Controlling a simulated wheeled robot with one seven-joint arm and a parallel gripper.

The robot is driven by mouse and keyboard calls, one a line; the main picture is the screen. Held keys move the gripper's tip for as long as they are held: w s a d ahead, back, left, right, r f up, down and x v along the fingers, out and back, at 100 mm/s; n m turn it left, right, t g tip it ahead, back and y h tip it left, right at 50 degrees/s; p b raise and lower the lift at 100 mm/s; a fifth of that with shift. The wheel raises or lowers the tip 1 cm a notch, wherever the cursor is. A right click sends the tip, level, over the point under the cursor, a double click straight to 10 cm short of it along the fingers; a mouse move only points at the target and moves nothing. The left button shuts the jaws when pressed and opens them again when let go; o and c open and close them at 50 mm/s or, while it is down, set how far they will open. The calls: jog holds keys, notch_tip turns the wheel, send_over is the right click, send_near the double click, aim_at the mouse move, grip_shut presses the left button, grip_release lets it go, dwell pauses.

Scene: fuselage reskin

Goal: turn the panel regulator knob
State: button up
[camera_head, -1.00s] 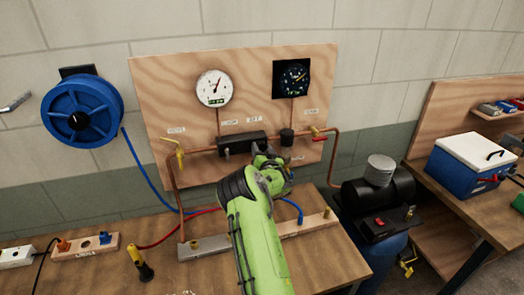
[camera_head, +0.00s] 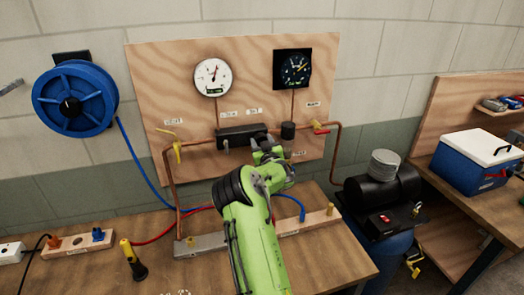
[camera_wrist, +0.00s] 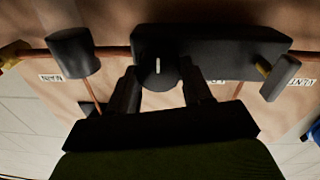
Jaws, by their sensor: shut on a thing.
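The regulator knob (camera_wrist: 158,70) is round and dark, with a pale line on its face. It sits at the front of a dark block (camera_wrist: 210,45) on the copper pipe. My gripper (camera_wrist: 160,88) has one finger on each side of the knob and is shut on it. In the head view my gripper (camera_head: 268,150) is at the lower right of the same block (camera_head: 241,136) and hides the knob. Above on the wooden panel (camera_head: 160,80) are a white dial gauge (camera_head: 213,77) and a black dial gauge (camera_head: 293,69).
A yellow valve handle (camera_head: 177,150) is left on the pipe, and a red one (camera_head: 320,129) is right. A dark cylinder (camera_head: 288,130) sits beside the block. A blue hose reel (camera_head: 75,100) hangs left. A compressor (camera_head: 380,187) stands right of the bench.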

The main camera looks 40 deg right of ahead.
jog(key=n+b, duration=0.2)
jog(key=b, duration=0.1)
jog(key=n+b, duration=0.5)
jog(key=n, duration=0.1)
jog(key=shift+a+f+t+b, duration=0.1)
jog(key=shift+f+t+b, duration=0.2)
jog(key=shift+t+b, duration=0.1)
jog(key=shift+r+n, duration=0.1)
jog(key=shift+n, duration=0.2)
jog(key=o, duration=1)
jog(key=shift+o, duration=0.2)
jog(key=r+b+v, duration=0.1)
jog(key=b+v, duration=0.5)
jog(key=v, duration=0.9)
jog(key=shift+s+f, duration=0.3)
jog(key=shift+s, duration=0.05)
jog(key=shift+a, duration=0.15)
